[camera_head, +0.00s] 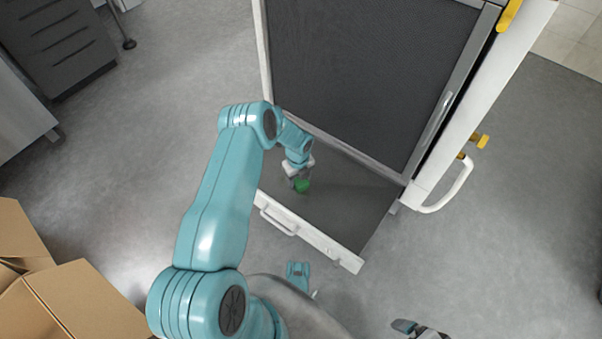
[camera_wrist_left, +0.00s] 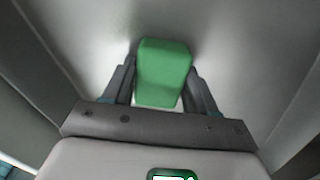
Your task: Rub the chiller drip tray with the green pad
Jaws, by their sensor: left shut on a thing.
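The chiller drip tray (camera_head: 325,243) is pulled out like a drawer at the foot of the chiller, with a white front and a dark grey floor. My left gripper (camera_head: 298,181) reaches down into the tray, near its left side. It is shut on the green pad (camera_head: 303,187). In the left wrist view, the green pad (camera_wrist_left: 163,72) sits between both fingers, over the pale grey tray floor (camera_wrist_left: 228,50). I cannot tell whether the pad touches the floor. My right gripper (camera_head: 418,328) shows only in part at the bottom edge, and its jaws are unclear.
The chiller (camera_head: 365,75) with its dark mesh panel stands behind the tray. Its open white door (camera_head: 470,110), with a handle, is on the right. Cardboard boxes (camera_head: 85,300) are at lower left, and a grey cabinet (camera_head: 55,45) at upper left. The floor between is clear.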

